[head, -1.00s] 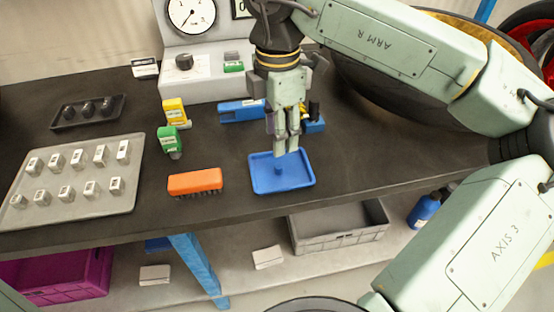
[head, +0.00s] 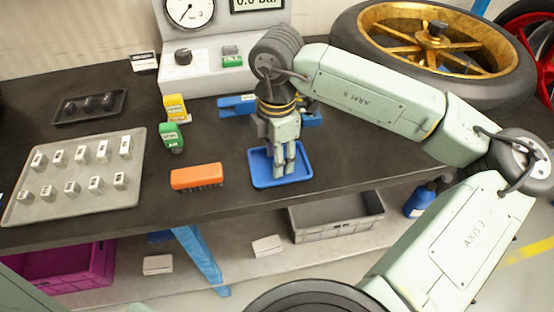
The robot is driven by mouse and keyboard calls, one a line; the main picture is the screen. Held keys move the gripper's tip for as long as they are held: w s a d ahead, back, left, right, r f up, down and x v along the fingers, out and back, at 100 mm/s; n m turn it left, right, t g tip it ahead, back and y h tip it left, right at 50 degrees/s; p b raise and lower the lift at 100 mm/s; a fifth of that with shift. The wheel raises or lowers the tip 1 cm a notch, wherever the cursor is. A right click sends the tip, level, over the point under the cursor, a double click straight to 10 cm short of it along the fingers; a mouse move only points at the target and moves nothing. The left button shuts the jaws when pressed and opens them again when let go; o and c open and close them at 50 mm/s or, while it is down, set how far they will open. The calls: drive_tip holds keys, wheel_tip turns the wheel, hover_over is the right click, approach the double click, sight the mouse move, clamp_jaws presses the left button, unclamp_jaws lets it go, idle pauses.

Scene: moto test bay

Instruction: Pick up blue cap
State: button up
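A shallow blue tray (head: 263,181) lies near the front edge of the dark bench. My gripper (head: 284,172) points straight down into this tray, with its fingertips at or just above the tray floor. The small blue cap, seen in the tray a second ago, is now hidden behind or between the fingers. The fingers look close together, but I cannot tell whether they are open or shut on the cap.
A grey plate (head: 75,197) with several small labelled blocks is at left. A gauge panel (head: 200,62) and large wheel (head: 440,45) stand behind.

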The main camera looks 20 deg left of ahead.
drive_tip(key=c, duration=0.8)
drive_tip(key=shift+r, duration=0.1)
